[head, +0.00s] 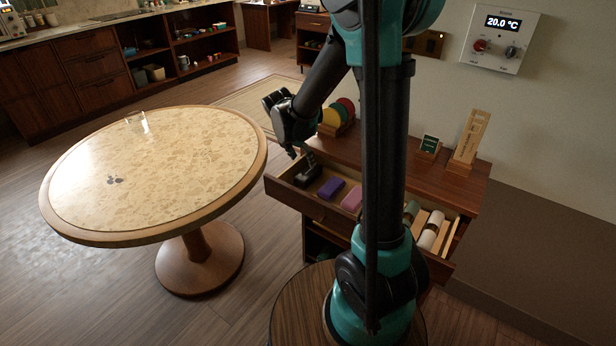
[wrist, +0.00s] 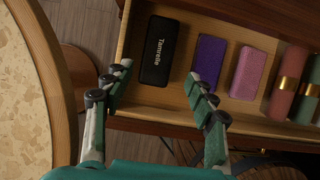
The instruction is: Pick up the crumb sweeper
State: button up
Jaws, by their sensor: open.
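A black oblong block with white lettering, the likely crumb sweeper (wrist: 158,50), lies at the left end of an open drawer (wrist: 125,55). In the head view the block (head: 307,177) sits at the drawer's left end, partly hard to make out below my gripper (head: 299,153). In the wrist view my gripper (wrist: 158,78) is open and empty. Its two fingers stand apart, to the left and right of the block's near end, and nothing is between them that I can see as held. The height gap to the block is unclear.
Right of the block lie a purple block (wrist: 209,62), a pink block (wrist: 248,73) and rolled cloths (wrist: 287,80) with gold rings. A round table (head: 190,205) stands left, with a clear glass (head: 137,122) and dark bits (head: 114,180) on it. Discs in a rack (head: 335,117) stand on the cabinet.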

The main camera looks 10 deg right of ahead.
aim_at(308, 172)
jog(key=x, duration=0.6)
jog(key=shift+f, duration=0.15)
jog(key=x, duration=0.3)
jog(key=shift+w+d+f, duration=0.1)
jog(key=shift+w+f, duration=0.2)
jog(key=shift+f, duration=0.05)
jog(key=shift+w+d+f, duration=0.1)
jog(key=shift+d+f, duration=0.05)
jog(key=shift+f, duration=0.3)
jog(key=shift+f, duration=0.25)
jog(key=shift+c, duration=0.6)
jog(key=c, duration=0.9)
